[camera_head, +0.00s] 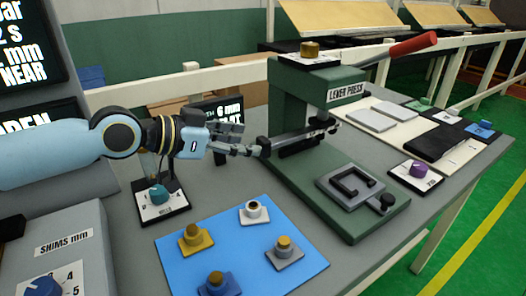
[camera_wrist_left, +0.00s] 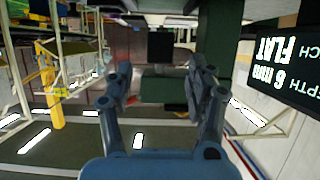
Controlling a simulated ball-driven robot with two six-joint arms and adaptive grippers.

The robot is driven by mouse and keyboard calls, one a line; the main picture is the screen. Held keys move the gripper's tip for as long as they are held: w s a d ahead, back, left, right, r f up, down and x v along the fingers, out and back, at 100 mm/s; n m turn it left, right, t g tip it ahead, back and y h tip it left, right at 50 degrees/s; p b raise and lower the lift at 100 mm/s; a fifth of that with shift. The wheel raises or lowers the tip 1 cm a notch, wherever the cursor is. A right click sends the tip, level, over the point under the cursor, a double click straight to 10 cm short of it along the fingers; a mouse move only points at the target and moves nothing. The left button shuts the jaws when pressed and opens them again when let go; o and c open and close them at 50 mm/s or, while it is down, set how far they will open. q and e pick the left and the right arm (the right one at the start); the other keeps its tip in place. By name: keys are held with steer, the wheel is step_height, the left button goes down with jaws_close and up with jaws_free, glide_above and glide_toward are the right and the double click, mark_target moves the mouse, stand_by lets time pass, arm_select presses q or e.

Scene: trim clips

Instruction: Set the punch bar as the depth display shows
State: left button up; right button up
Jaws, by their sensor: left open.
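The green lever press (camera_head: 300,110) stands mid-table with a red handle (camera_head: 412,44) raised to the right. A dark punch bar (camera_head: 300,141) runs sideways through its front, with a small black end block (camera_head: 265,147) on the left. My left gripper (camera_head: 255,151) is open beside that end; whether it touches cannot be told. In the left wrist view the fingers (camera_wrist_left: 160,85) are spread, with a dark square block (camera_wrist_left: 160,47) beyond, between them. The depth display (camera_head: 222,108) is partly hidden by my arm; in the wrist view this display (camera_wrist_left: 283,62) reads 6 mm and FLAT, upside down.
A blue mat (camera_head: 240,262) with several knobbed pieces lies in front. A teal dial (camera_head: 158,194) stands below my left arm, a purple dial (camera_head: 418,169) right of the press. A shims box (camera_head: 70,240) is front left. Plates and a white board (camera_head: 385,122) lie right.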

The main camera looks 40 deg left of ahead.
mark_target(259, 143)
arm_select(q)
steer(key=x, duration=0.4)
steer(key=shift+w+f, duration=0.1)
steer(key=shift+w, duration=0.2)
steer(key=shift+w+d+f, duration=0.1)
steer(key=shift+w+d, duration=0.15)
steer(key=shift+w+d+f, duration=0.1)
steer(key=shift+w, duration=0.15)
arm_select(e)
steer(key=shift+w+a+f, duration=0.2)
steer(key=shift+w+f, duration=0.05)
steer(key=shift+w, duration=0.2)
steer(key=shift+w+a+f, duration=0.2)
steer(key=shift+w+f, duration=0.05)
steer(key=shift+w, duration=0.15)
steer(key=shift+s, duration=0.1)
arm_select(q)
steer(key=c, duration=1.1)
jaws_close()
arm_select(e)
steer(key=shift+s+d, duration=0.1)
steer(key=shift+d, duration=0.1)
